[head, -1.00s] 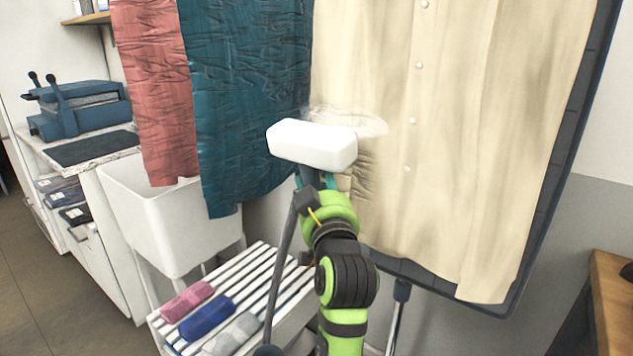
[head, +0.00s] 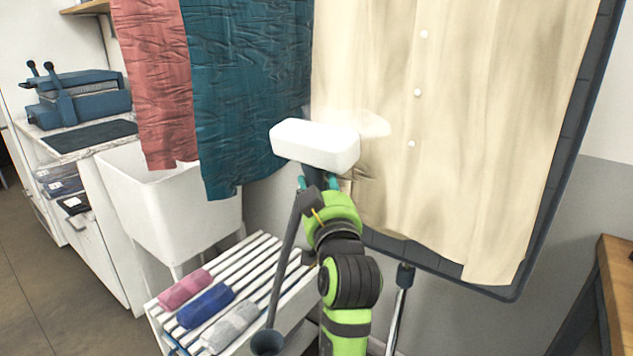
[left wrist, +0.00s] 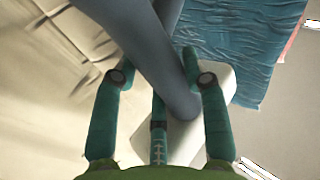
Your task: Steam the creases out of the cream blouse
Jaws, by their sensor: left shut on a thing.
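The cream blouse (head: 455,150) hangs flat against a dark padded board, buttons down its front. Most of it looks smooth; a few small creases show at its lower left edge, beside the steamer. My left gripper (head: 318,183) is shut on the handle of the steamer, whose white head (head: 315,145) is in front of the blouse's left edge, with a faint puff of steam at its right. Whether the head touches the cloth cannot be told. In the left wrist view the fingers (left wrist: 160,78) stand around the grey handle (left wrist: 158,60), and creases show on the blouse (left wrist: 60,70). My right gripper is not in view.
Creased teal (head: 245,100) and red (head: 160,80) garments hang left of the blouse. Below are a white sink (head: 170,215) and a slatted bench (head: 255,270) with rolled cloths. A steamer hose or pole (head: 285,260) runs beside my arm. A wooden table (head: 615,270) stands at right.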

